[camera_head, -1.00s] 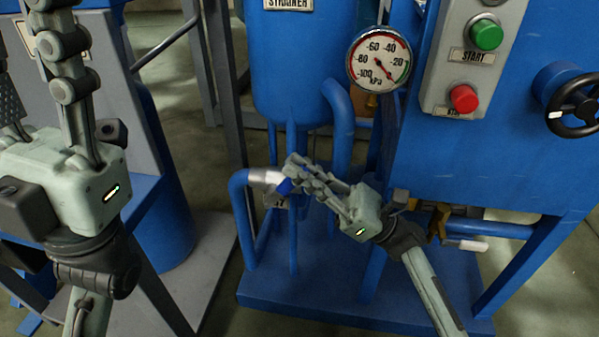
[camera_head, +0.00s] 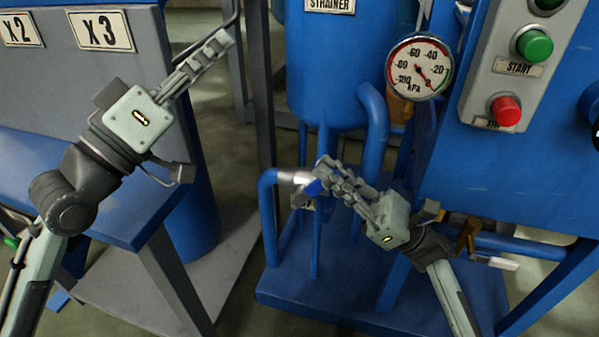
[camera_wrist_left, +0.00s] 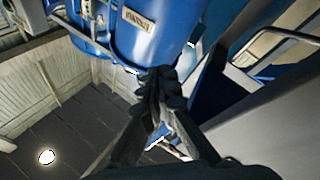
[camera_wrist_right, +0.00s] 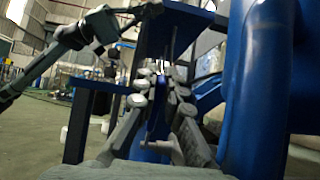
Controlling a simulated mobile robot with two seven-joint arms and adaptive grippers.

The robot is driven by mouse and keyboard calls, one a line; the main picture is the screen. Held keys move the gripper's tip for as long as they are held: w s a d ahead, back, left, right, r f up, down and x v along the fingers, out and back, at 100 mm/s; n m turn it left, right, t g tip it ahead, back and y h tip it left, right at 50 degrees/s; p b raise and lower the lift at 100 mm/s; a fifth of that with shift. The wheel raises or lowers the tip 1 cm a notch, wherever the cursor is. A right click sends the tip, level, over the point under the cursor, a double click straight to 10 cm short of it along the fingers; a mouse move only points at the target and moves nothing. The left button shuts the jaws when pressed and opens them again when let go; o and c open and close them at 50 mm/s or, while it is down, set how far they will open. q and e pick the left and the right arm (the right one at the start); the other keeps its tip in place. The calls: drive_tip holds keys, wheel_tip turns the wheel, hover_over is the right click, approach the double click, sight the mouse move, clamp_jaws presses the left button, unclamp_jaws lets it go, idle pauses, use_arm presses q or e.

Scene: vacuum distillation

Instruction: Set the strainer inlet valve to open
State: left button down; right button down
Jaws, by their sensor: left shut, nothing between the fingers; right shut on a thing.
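The blue strainer vessel (camera_head: 330,70) stands at the top middle of the head view, with its nameplate (camera_head: 331,5) above. The inlet valve is on the pipe below it, with a pale metal body (camera_head: 291,178) and a blue handle (camera_head: 313,188). My right gripper (camera_head: 325,174) is shut on the blue handle; its fingers partly hide the handle, so its exact angle is unclear. My left gripper (camera_head: 222,42) is shut and empty, raised left of the strainer. In the left wrist view its closed fingers (camera_wrist_left: 158,78) point toward the strainer (camera_wrist_left: 148,40).
A pressure gauge (camera_head: 419,67) and a panel with a green start button (camera_head: 534,45) and a red button (camera_head: 505,110) are right of the strainer. A grey and blue cabinet (camera_head: 60,100) stands at left. Blue pipes (camera_head: 268,225) surround the valve.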

use_arm(q)
wheel_tip(320, 180, down, 6)
drive_tip(key=d+n+g, duration=0.1)
drive_tip(key=g, duration=0.4)
drive_tip(key=n+g+y, duration=0.1)
drive_tip(key=g+y, duration=0.1)
drive_tip(key=g, duration=0.4)
approach(313, 190)
drive_tip(key=w+d, duration=0.4)
drive_tip(key=w, duration=0.1)
drive_tip(key=shift+s+d+f, duration=0.1)
drive_tip(key=shift+s+d, duration=0.3)
drive_tip(key=shift+d, duration=0.35)
